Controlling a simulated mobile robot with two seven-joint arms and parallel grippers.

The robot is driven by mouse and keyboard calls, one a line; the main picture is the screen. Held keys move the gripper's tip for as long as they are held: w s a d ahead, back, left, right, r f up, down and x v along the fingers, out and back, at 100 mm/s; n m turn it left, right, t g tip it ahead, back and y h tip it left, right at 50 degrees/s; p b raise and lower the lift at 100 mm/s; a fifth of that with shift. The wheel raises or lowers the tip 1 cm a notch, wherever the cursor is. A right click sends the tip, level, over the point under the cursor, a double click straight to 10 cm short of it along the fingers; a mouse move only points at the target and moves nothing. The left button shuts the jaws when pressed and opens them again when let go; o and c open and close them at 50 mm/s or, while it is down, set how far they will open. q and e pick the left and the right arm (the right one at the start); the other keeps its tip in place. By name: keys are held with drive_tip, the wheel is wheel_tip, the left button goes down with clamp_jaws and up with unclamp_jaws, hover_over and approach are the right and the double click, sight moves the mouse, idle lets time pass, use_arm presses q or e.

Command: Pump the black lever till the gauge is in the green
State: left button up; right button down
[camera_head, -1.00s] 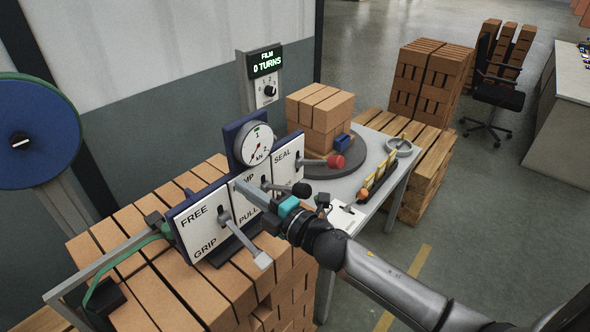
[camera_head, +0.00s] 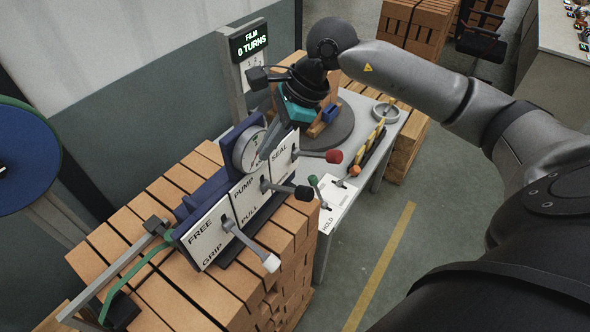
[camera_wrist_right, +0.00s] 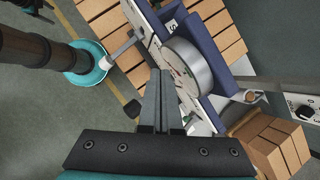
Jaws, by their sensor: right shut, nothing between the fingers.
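The black lever (camera_head: 304,193) sticks out from the middle PUMP/PULL plate (camera_head: 250,197), and its round knob points right. The knob also shows in the right wrist view (camera_wrist_right: 132,109). The round white gauge (camera_head: 246,150) stands above the plates. My right gripper partly covers its face, and I cannot read the needle. My right gripper (camera_head: 267,152) is shut and empty, pointing down in front of the gauge, above the black lever and apart from its knob. In the right wrist view its fingers (camera_wrist_right: 160,92) lie beside the gauge (camera_wrist_right: 188,68). My left gripper is not in view.
A white-ended lever (camera_head: 271,263) on the FREE/GRIP plate (camera_head: 208,233) and a red-knobbed lever (camera_head: 334,156) by SEAL flank the black one. A counter display (camera_head: 249,40) reads FILM 0 TURNS. Stacked bricks (camera_head: 190,290) support the panel. Free floor lies to the right.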

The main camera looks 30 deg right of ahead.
drive_tip(key=d+h, duration=0.1)
drive_tip(key=d+r+h, duration=0.1)
drive_tip(key=d, duration=0.1)
drive_tip(key=shift+w+d, duration=0.15)
drive_tip(key=shift+d, duration=0.15)
drive_tip(key=b, duration=0.5)
hover_over(302, 186)
drive_tip(key=w, duration=0.1)
wheel_tip(302, 186, down, 7)
drive_tip(key=shift+a, duration=0.15)
drive_tip(key=shift+s+f+b, duration=0.25)
drive_tip(key=shift+f+b, duration=0.2)
drive_tip(key=shift+b, duration=0.3)
drive_tip(key=shift+f, duration=0.1)
idle(0.9)
drive_tip(key=shift+s+f+b, duration=0.2)
drive_tip(key=shift+f+b, duration=0.05)
drive_tip(key=shift+b, duration=0.4)
